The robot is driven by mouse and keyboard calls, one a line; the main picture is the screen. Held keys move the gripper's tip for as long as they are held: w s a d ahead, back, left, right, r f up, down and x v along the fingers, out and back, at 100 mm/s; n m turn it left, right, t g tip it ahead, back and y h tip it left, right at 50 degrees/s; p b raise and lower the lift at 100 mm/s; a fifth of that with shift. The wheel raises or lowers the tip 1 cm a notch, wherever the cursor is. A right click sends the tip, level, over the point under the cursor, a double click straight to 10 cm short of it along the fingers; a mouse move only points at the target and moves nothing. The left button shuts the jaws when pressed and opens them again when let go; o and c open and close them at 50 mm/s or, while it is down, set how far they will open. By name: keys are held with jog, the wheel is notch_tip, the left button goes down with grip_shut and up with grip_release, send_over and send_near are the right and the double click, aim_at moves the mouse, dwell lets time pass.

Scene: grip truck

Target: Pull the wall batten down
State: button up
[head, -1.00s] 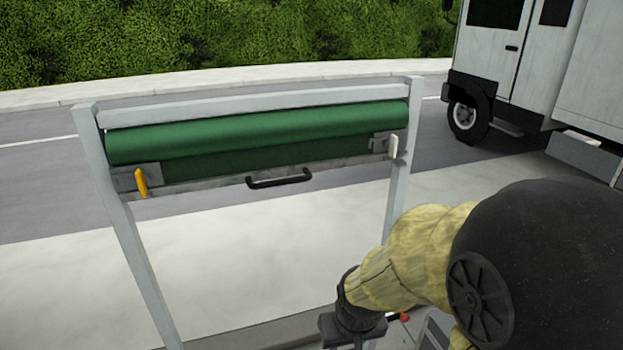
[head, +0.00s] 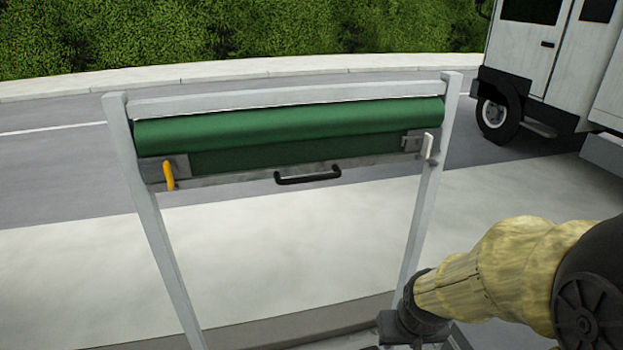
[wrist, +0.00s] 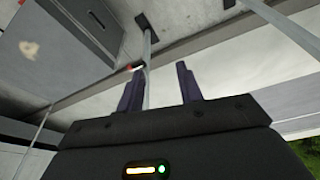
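The wall batten (head: 230,182) is a grey bar along the bottom of a rolled green sheet (head: 290,122), high in a grey frame. A black handle (head: 308,176) hangs at its middle. A yellow lever (head: 169,172) is at its left end and a white lever (head: 428,146) at its right end. In the wrist view my gripper (wrist: 160,86) has its two dark fingers apart with nothing held between them. A thin grey post (wrist: 148,60) shows beyond the fingers. The batten is not recognisable in the wrist view. In the head view my arm is low at the right, away from the handle.
The frame's left post (head: 155,230) and right post (head: 423,215) stand on either side of the batten. A white truck (head: 560,60) is parked at the back right. Pale pavement (head: 290,245) lies open behind the frame. A grey box (wrist: 70,40) shows in the wrist view.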

aim_at(313, 180)
jog(key=w+d+r+n+t+y, duration=0.1)
jog(key=w+r+n+t, duration=0.75)
jog(key=w, duration=0.45)
jog(key=a+r+n+y+p, duration=0.1)
jog(key=a+r+n+y, duration=0.7)
jog(key=r+n, duration=0.5)
jog(key=n+t+y, duration=0.1)
jog(key=n, duration=0.2)
jog(key=shift+w+a+r, duration=0.15)
jog(key=shift+w+r, duration=0.05)
jog(key=shift+r, duration=0.1)
jog(key=shift+w+a+p, duration=0.1)
jog(key=shift+p, duration=0.2)
jog(key=p+x, duration=0.3)
jog(key=x, duration=1.4)
jog(key=shift+a, duration=0.2)
